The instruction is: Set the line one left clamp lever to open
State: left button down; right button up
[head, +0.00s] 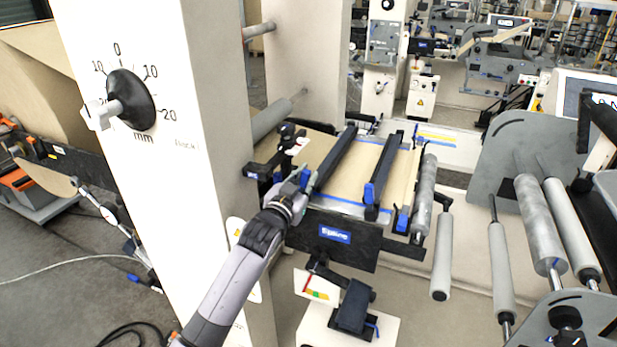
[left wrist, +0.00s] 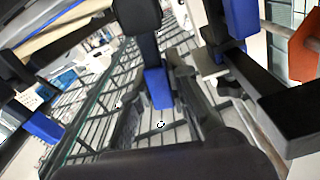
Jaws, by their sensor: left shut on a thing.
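My left gripper (head: 297,188) reaches in from the lower left to the front end of the left clamp bar (head: 337,158) on the splice table. It is shut on the blue-tipped left clamp lever (head: 306,178), which its fingers partly hide. The lever's exact angle cannot be told. The right clamp bar (head: 386,166) lies alongside, with its own blue lever (head: 370,192) at the front end. The left wrist view is close and cluttered, with dark finger parts and a blue piece (left wrist: 157,88) at the middle. My right gripper is not in view.
A white post with a round black dial (head: 131,99) stands left of my arm. A dark panel with a blue label (head: 334,234) hangs below the table front. Grey rollers (head: 441,255) stand to the right. A black bracket (head: 355,305) sits below the panel.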

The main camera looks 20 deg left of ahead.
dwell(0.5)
pick_arm(q)
jog(key=c, duration=1.8)
grip_release()
jog(key=shift+a, duration=0.1)
jog(key=shift+s+f, duration=0.1)
jog(key=shift+s, duration=0.25)
jog(key=s, duration=1.1)
jog(key=shift+s+a, duration=0.2)
